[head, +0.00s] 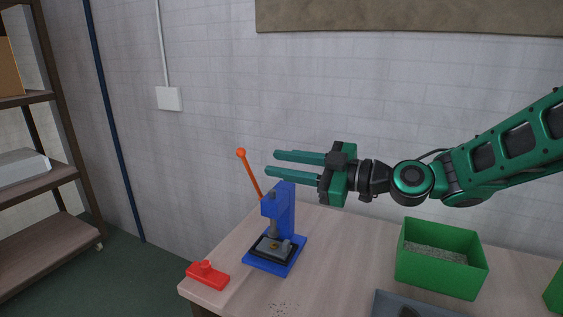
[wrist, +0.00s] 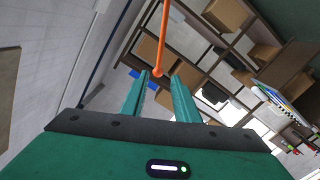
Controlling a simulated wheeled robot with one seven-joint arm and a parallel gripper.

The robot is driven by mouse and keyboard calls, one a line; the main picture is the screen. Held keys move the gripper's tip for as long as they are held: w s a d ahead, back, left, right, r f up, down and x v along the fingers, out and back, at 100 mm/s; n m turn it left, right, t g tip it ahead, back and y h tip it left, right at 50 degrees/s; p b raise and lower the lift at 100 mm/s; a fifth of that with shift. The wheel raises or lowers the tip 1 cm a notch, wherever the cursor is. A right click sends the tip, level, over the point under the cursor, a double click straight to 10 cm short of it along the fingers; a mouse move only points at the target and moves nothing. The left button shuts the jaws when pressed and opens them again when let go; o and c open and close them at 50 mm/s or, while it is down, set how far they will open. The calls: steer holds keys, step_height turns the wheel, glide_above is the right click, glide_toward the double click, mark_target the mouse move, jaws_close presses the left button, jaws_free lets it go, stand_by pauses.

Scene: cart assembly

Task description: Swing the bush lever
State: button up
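The bush lever (head: 250,174) is a thin orange rod with a ball knob on top, standing tilted on the blue press (head: 285,205) on the table. In the wrist view the orange lever (wrist: 163,38) hangs down from the top edge, and its knob shows between the fingertips. My gripper (head: 270,163) is open, its two green fingers pointing left toward the lever just right of the knob. In the wrist view my gripper (wrist: 159,78) has a clear gap between its fingers. I cannot tell whether the knob lies between them or beyond them.
A red part (head: 207,275) lies at the table's left front corner. A green bin (head: 440,276) with small grey contents stands to the right, and a dark grey tray (head: 385,305) at the front edge. A wooden shelf (head: 45,185) stands far left. The wall is close behind the table.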

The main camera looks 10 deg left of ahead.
steer(key=x, duration=0.8)
steer(key=shift+r, duration=0.55)
steer(key=shift+a, duration=0.15)
steer(key=c, duration=0.6)
